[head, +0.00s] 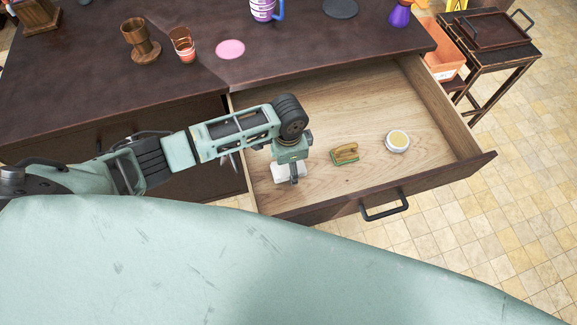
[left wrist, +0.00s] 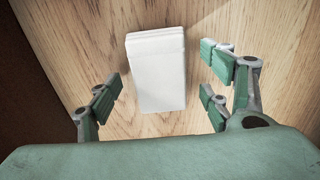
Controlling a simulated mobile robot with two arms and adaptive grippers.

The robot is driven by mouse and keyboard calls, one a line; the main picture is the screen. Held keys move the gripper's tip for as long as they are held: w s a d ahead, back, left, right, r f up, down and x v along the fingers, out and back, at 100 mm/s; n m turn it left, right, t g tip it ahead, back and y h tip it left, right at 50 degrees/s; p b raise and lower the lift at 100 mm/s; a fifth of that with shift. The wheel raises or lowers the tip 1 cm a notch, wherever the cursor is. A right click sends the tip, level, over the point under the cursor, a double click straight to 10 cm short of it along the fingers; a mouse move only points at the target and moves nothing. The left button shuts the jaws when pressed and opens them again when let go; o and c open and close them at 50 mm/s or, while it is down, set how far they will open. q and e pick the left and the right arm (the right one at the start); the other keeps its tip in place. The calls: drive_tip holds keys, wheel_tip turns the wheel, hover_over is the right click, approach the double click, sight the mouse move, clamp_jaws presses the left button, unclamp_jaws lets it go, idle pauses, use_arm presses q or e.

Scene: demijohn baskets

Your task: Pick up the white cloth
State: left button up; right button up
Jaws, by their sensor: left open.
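The white cloth (left wrist: 158,78) is a folded, flat rectangle lying on the bottom of the open drawer (head: 345,105). In the head view the cloth (head: 288,174) is partly hidden under my left gripper (head: 292,170). In the left wrist view my left gripper (left wrist: 160,95) is open, with fingers apart on the left and right of the cloth. The cloth lies between the fingers, and no finger visibly touches it. My right gripper is in neither view.
A brush (head: 344,153) and a small round white tin (head: 397,141) lie in the drawer to the right. The drawer's front wall (head: 330,205) is close to the gripper. Cups (head: 137,38) and a pink disc (head: 230,49) are on the dark tabletop (head: 80,75).

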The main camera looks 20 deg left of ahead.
use_arm(q)
drive_tip(key=c, duration=1.2)
drive_tip(key=shift+c, duration=0.2)
wheel_tip(320, 180, up, 10)
drive_tip(key=shift+b, duration=0.4)
